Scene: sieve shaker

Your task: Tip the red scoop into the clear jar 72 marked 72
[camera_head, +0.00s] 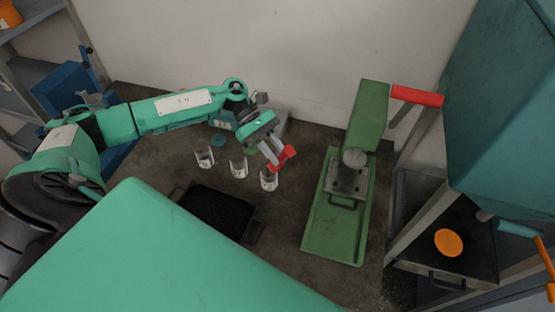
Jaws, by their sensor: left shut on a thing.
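My left gripper (271,151) reaches in from the left and is shut on the red scoop (284,157). The scoop is held up over the bench, close above the right-hand jar (269,182) of three clear jars. Whether the scoop holds anything is too small to tell. The middle jar (238,169) and the left jar (204,158) stand upright in a row to its left, with something pale low inside. No jar marking can be read, so I cannot tell which is 72. My right gripper is not in view.
A black tray (251,232) lies in front of the jars. A green press-like machine (333,238) with a red handle (417,96) stands to the right. A shelf (45,10) is at the far left. Bare bench lies between the jars and the machine.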

